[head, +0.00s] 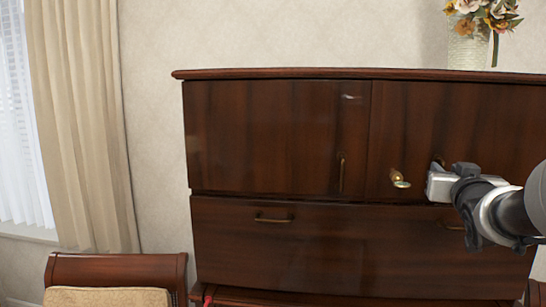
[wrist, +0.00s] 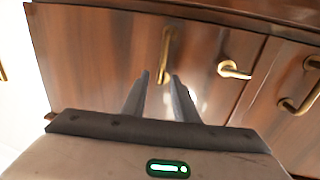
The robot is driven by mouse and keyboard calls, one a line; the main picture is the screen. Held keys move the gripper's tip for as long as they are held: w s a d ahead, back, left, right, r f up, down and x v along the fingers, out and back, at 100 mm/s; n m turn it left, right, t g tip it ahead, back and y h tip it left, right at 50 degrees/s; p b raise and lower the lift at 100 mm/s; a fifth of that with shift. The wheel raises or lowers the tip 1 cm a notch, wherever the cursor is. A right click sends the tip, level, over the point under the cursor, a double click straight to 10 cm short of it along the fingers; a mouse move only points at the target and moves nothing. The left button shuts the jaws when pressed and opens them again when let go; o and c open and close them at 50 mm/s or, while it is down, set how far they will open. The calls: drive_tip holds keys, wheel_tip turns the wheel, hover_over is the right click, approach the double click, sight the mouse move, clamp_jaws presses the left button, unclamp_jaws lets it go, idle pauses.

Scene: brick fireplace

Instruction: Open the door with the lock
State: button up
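The brown wooden cabinet has two upper doors. The right door (head: 389,130) carries a brass lock lever (head: 399,178) near the seam, and a brass handle (head: 438,160) partly hidden by my gripper (head: 431,182). In the wrist view, which looks turned over, my gripper (wrist: 161,76) has its two dark fingers apart. They point at the right door's handle (wrist: 167,50), whose end shows between the fingertips. I cannot tell whether they touch it. The lock lever (wrist: 233,70) is beside it, to the right in that view. Both doors look shut.
The left door (head: 265,135) has its own vertical handle (head: 341,172). A wide drawer (head: 330,250) with brass pulls lies below. A vase of flowers (head: 468,50) stands on top. A chair (head: 115,270) is at the lower left, near a curtain (head: 85,120).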

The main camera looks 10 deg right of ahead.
drive_tip(key=shift+w+d, duration=0.25)
drive_tip(key=shift+w, duration=0.35)
clamp_jaws()
drive_tip(key=shift+s, duration=0.15)
